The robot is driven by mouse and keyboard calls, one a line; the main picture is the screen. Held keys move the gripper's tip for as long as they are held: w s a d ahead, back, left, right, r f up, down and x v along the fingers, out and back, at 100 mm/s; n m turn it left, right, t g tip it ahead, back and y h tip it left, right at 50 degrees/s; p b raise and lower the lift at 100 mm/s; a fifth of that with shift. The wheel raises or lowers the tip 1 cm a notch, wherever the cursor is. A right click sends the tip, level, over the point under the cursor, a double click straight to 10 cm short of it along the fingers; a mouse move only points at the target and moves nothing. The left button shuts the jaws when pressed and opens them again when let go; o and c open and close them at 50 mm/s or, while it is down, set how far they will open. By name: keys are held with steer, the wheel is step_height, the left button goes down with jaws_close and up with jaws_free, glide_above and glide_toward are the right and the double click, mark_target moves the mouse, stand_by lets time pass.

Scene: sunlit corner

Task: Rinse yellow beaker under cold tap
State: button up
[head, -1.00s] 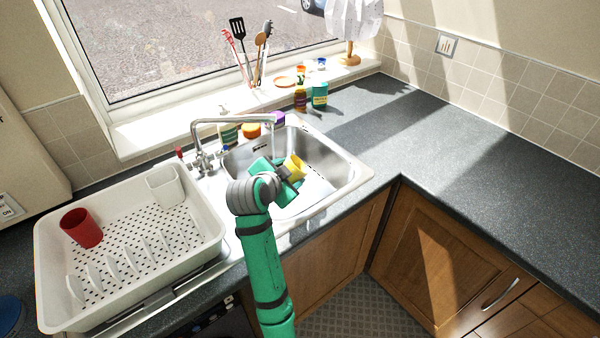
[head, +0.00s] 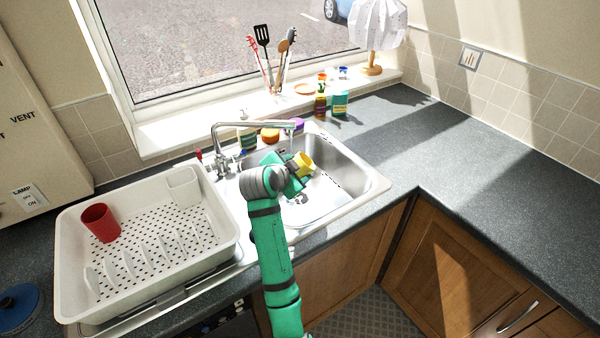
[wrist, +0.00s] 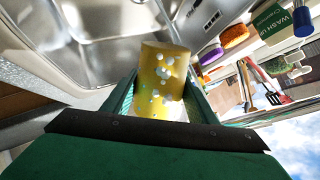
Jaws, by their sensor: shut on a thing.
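The yellow beaker (head: 304,161) is held over the sink basin, tilted, in the head view. It also shows in the wrist view (wrist: 162,75), with white spots like foam on its side. My gripper (head: 294,171) is shut on it; in the wrist view a finger of my gripper (wrist: 158,100) lies on each side of the beaker. The silver tap (head: 245,124) arches over the sink (head: 330,195). A red-marked tap handle (head: 199,155) stands left of the spout.
A white dish rack (head: 75,245) with a red cup (head: 100,222) stands left of the sink. Bottles, an orange sponge (head: 270,135) and a purple item (head: 298,125) line the sink's back. The right worktop (head: 480,165) is clear.

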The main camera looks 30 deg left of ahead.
steer(key=w+a+f, duration=0.2)
steer(key=w+a, duration=0.4)
stand_by(0.6)
steer(key=shift+a, duration=0.1)
stand_by(0.4)
steer(key=shift+w, duration=0.1)
steer(key=shift+w+d, duration=0.2)
steer(key=shift+d, duration=0.15)
steer(key=shift+s+d, duration=3.1)
steer(key=shift+d, duration=0.2)
